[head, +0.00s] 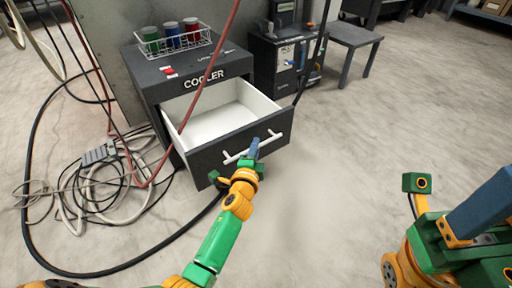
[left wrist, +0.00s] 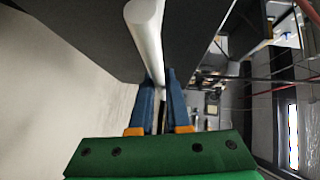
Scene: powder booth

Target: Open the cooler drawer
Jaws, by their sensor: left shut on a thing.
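The dark grey cooler (head: 190,72) stands against a panel, with its name in white letters on the front. Its drawer (head: 224,149) is pulled well out, and the white inside (head: 222,112) shows empty. A white bar handle (head: 276,137) runs across the drawer front. My left gripper (head: 253,148) is at the middle of the handle. In the left wrist view, its blue fingers (left wrist: 160,95) are shut on the white handle (left wrist: 145,35). My right arm is at the lower right of the head view; its fingertips cannot be made out.
A wire basket (head: 172,42) with coloured canisters sits on the cooler. Cables (head: 95,185) lie on the floor to the left, and a red hose (head: 207,75) hangs across the cooler. A dark machine (head: 284,62) and a stool (head: 352,38) stand behind right. The floor at right is clear.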

